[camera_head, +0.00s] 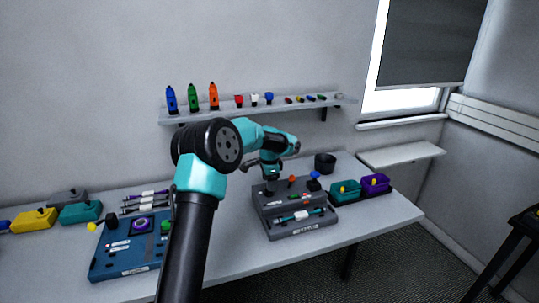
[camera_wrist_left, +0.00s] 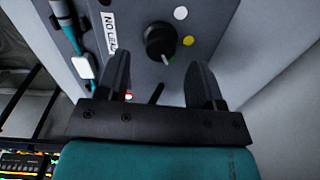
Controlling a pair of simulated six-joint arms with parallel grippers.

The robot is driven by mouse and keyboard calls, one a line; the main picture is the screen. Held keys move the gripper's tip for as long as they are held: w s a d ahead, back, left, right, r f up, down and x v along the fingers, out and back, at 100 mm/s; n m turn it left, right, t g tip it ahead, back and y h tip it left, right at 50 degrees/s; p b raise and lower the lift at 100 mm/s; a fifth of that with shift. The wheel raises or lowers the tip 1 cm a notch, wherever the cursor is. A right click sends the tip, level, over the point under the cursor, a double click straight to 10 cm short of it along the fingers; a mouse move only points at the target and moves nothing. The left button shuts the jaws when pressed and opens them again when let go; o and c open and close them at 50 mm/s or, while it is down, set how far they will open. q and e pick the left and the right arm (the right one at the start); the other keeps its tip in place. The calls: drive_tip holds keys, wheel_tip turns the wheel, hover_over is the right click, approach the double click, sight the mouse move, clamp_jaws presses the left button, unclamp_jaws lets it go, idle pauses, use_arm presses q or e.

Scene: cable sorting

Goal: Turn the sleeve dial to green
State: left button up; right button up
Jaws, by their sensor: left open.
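The sleeve dial (camera_wrist_left: 160,40) is a round black knob on a grey panel, seen in the left wrist view. A white dot (camera_wrist_left: 181,13) and a yellow dot (camera_wrist_left: 188,41) lie beside it. A pale pointer mark shows at its lower edge, with a bit of green close by; the exact alignment is hard to tell. My left gripper (camera_wrist_left: 160,62) is open, its fingers on either side just short of the dial, with nothing between them. In the head view my left gripper (camera_head: 270,173) hangs over the back of the grey device (camera_head: 290,231). My right gripper is not in view.
A teal cable (camera_head: 300,216) lies across the grey device. A blue device (camera_head: 128,254) stands at left, partly behind my arm. A shelf (camera_head: 240,110) holds bottles above.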

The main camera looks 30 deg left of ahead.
use_arm(q)
wheel_tip(320, 180, up, 14)
drive_tip(key=shift+s, duration=0.15)
drive_tip(key=shift+d, duration=0.1)
idle(0.5)
